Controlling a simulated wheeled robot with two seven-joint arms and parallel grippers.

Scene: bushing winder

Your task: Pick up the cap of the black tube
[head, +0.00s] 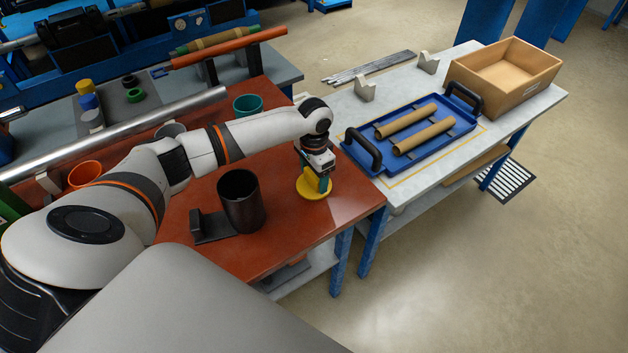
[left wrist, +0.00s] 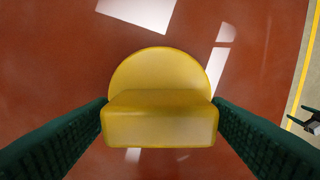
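A yellow round cap (head: 308,190) with a raised block-shaped handle is at the right part of the red table. It fills the middle of the left wrist view (left wrist: 160,122). My left gripper (head: 318,180) points down at the cap. Its two dark green fingers (left wrist: 160,105) flank the handle, with no visible gap on either side, so it looks shut on the handle. I cannot tell whether the cap touches the table. The black tube (head: 241,205) stands upright and open-topped to the left of the cap, beside a dark bracket.
A teal cup (head: 247,105) and an orange cup (head: 86,174) stand on the red table (head: 290,228). To the right, a grey table holds a blue tray (head: 418,153) with two brown tubes and a cardboard box (head: 505,75). The red table's front right is clear.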

